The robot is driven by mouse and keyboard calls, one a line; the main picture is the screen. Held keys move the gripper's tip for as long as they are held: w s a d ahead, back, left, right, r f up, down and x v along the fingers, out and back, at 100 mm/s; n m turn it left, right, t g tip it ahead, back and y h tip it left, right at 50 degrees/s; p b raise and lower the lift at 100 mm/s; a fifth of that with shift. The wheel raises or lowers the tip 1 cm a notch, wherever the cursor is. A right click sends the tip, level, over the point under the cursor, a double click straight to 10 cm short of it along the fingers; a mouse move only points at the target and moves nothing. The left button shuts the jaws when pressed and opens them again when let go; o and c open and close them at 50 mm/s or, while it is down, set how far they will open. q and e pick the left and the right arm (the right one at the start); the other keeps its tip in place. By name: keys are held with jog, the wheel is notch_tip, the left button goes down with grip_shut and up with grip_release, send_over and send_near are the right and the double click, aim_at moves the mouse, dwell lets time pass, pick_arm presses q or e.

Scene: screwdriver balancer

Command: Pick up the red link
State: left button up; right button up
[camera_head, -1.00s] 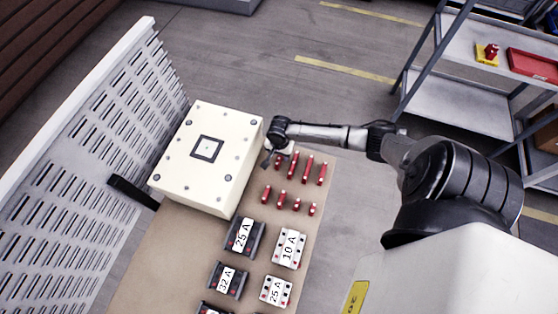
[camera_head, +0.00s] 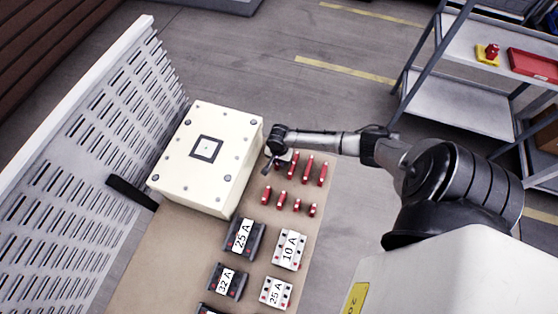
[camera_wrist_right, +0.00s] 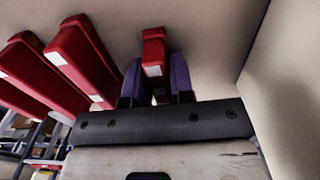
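Several red links stand in two rows on the brown board; a taller one (camera_head: 307,166) is in the back row. My right gripper (camera_head: 273,164) is at the left end of this back row, beside the cream box, and hides much of the link there. In the right wrist view, a red link (camera_wrist_right: 154,52) with a pale end lies between the two purple-padded fingers of my right gripper (camera_wrist_right: 157,82). Thin gaps seem to show beside it, so the fingers look open around it. My left gripper is not in view.
The cream box (camera_head: 225,170) stands close to the left of my right gripper. More red links (camera_wrist_right: 85,60) are close beside it in the wrist view. Labelled fuse blocks (camera_head: 289,249) lie nearer on the board (camera_head: 185,250). A slotted grey panel (camera_head: 75,170) stands at left.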

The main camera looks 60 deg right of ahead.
grip_shut()
